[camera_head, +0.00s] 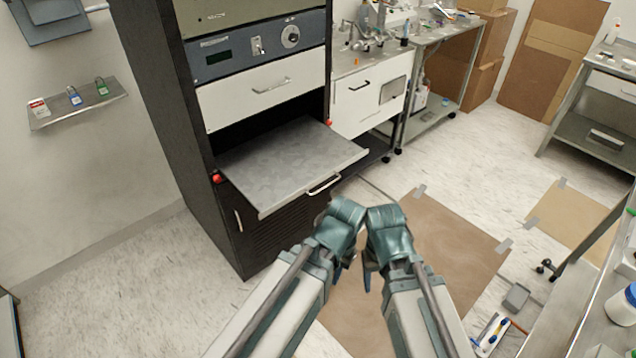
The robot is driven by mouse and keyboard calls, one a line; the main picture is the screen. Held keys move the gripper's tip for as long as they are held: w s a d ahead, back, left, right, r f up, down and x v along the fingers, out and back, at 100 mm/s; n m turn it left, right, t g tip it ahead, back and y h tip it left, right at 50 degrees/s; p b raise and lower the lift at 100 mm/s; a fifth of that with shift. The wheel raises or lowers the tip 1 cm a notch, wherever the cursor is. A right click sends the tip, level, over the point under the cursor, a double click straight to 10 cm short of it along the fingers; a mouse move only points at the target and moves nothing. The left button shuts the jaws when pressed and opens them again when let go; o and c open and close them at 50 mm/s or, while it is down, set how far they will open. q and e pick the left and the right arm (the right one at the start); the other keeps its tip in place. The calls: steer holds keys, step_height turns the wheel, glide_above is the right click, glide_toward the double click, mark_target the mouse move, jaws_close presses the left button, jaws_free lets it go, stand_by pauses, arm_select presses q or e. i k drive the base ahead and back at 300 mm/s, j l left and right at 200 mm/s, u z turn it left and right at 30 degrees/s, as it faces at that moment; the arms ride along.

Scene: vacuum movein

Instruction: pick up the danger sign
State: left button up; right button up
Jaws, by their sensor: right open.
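A small red-and-white card (38,108), which looks like the danger sign, stands at the left end of a small metal wall shelf (85,109). Its lettering is too small to read. My left gripper (338,271) and right gripper (368,278) hang at the lower middle of the head view, below my teal wrists. Both are far to the right of the shelf and apart from the card. The right gripper is open, with nothing seen in it. The left gripper's fingers are mostly hidden by its arm.
A blue padlock (74,97) and a green padlock (101,87) share the shelf. A black rack cabinet (165,90) with a pulled-out metal tray (290,160) stands between my grippers and the shelf. Brown sheeting (450,235) covers some floor. The floor at lower left is clear.

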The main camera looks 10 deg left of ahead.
mark_target(38, 107)
steer(key=u, duration=1.9)
steer(key=z, duration=0.5)
steer(key=i+j+z, duration=0.2)
steer(key=z, duration=0.15)
steer(key=i+j+z, duration=0.15)
steer(key=j+z, duration=0.2)
steer(key=i+j+z, duration=0.1)
steer(key=j+z, duration=0.2)
steer(key=j, duration=0.2)
steer(key=i+j+z, duration=0.1)
steer(key=j, duration=0.55)
steer(key=i+j, duration=0.15)
steer(key=j, duration=0.5)
steer(key=i+j+z, duration=0.15)
steer(key=j, duration=0.5)
steer(key=i+j, duration=0.1)
steer(key=j, duration=0.55)
steer(key=z, duration=0.05)
